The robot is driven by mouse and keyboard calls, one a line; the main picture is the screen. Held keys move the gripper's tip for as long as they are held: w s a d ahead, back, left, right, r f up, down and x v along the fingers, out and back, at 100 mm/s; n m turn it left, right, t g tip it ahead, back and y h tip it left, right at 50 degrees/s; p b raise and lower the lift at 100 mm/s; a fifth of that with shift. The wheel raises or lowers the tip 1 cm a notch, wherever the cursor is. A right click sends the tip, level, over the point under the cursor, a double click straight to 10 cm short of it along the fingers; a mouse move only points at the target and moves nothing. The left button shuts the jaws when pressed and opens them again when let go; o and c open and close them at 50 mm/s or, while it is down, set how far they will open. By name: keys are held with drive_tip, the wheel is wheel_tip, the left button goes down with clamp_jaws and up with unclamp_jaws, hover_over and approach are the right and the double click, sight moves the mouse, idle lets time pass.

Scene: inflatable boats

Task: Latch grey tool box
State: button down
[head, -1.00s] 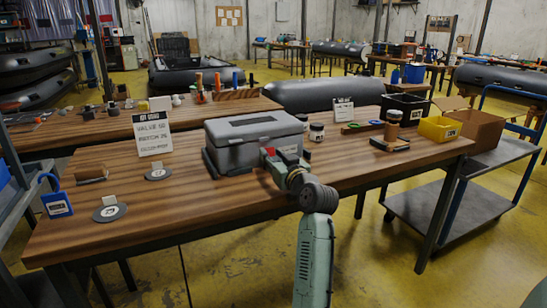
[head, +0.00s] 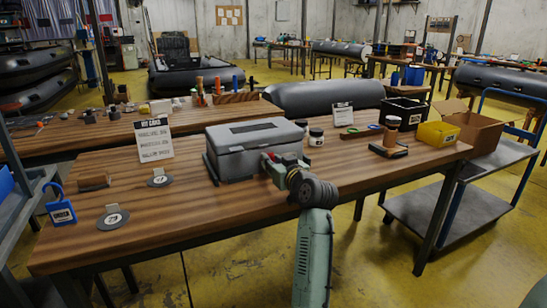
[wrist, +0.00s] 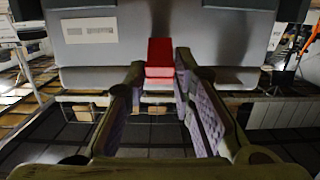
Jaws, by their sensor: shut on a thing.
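The grey tool box (head: 250,152) stands on the wooden table with its lid down. Its front face (wrist: 210,40) fills the top of the wrist view. A red latch (wrist: 160,57) shows at the middle of that face, between my fingertips. My gripper (head: 272,162) is at the front right of the box in the head view. In the wrist view, my gripper (wrist: 160,75) has both fingers close on either side of the latch and is shut on it. I cannot tell whether the latch is fully fastened.
Two small jars (head: 316,137) stand right of the box. A white sign (head: 153,139) and round discs (head: 113,217) are to the left. A black bin (head: 405,111) and yellow bin (head: 438,134) sit at the right end. The table's front strip is mostly clear.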

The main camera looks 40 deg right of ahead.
sight(270, 155)
drive_tip(key=r+g+p, duration=0.1)
drive_tip(key=p, duration=0.2)
drive_tip(key=w+r+g+y+p, duration=0.1)
drive_tip(key=g+p, duration=0.1)
drive_tip(key=p, duration=0.2)
drive_tip(key=r+g+p, duration=0.2)
drive_tip(key=p, duration=0.1)
drive_tip(key=shift+w+d+p, duration=0.15)
drive_tip(key=shift+w+p, duration=0.2)
drive_tip(key=shift+p, duration=0.05)
drive_tip(key=shift+w+d+g+y+p, duration=0.1)
drive_tip(key=shift+w+g+y+p, duration=0.3)
drive_tip(key=shift+g+p, duration=0.35)
drive_tip(key=shift+w+d+r+g, duration=0.1)
drive_tip(key=shift+w+g, duration=0.2)
drive_tip(key=shift+g, duration=0.35)
drive_tip(key=shift+w+d+g, duration=0.1)
drive_tip(key=shift+w+g, duration=0.15)
drive_tip(key=shift+g, duration=0.35)
drive_tip(key=shift+y, duration=0.3)
drive_tip(key=c, duration=1.4)
unclamp_jaws()
drive_tip(key=shift+o, duration=0.2)
